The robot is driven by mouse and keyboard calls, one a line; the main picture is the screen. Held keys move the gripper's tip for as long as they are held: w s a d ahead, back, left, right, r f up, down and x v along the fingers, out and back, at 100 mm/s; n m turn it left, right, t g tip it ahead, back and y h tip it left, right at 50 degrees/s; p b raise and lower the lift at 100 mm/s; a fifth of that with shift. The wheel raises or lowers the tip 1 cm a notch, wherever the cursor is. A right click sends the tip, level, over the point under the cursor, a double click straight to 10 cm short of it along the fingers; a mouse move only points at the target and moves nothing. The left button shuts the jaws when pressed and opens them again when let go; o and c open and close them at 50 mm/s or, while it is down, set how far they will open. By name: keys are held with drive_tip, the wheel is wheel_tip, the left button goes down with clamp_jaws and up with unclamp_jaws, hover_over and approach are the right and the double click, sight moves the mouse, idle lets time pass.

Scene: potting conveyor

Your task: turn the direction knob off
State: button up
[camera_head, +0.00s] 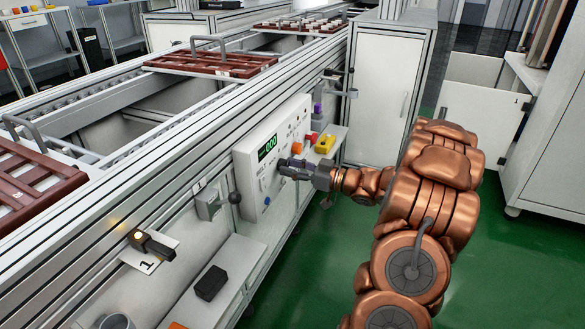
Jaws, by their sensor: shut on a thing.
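My gripper (284,168) reaches in from the right and is shut at the face of the box, just below the display. It is shut on a knob there, which the fingers hide. I take it as the direction knob, but its pointer and label cannot be read. A small blue control (264,185) shows lower left of the fingers. An orange control (296,147) and a red one (312,137) show to the upper right.
Brown trays (205,63) with handles stand on the conveyor. A black block (211,283) lies on the lower shelf (236,262). A white cabinet (378,95) stands behind. Green floor (330,235) is clear below my arm.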

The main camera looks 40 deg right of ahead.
drive_tip(key=shift+n+b, duration=1.2)
drive_tip(key=shift+n, duration=2.2)
drive_tip(key=o, duration=1.1)
drive_tip(key=shift+o, duration=0.2)
drive_tip(key=v, duration=1.2)
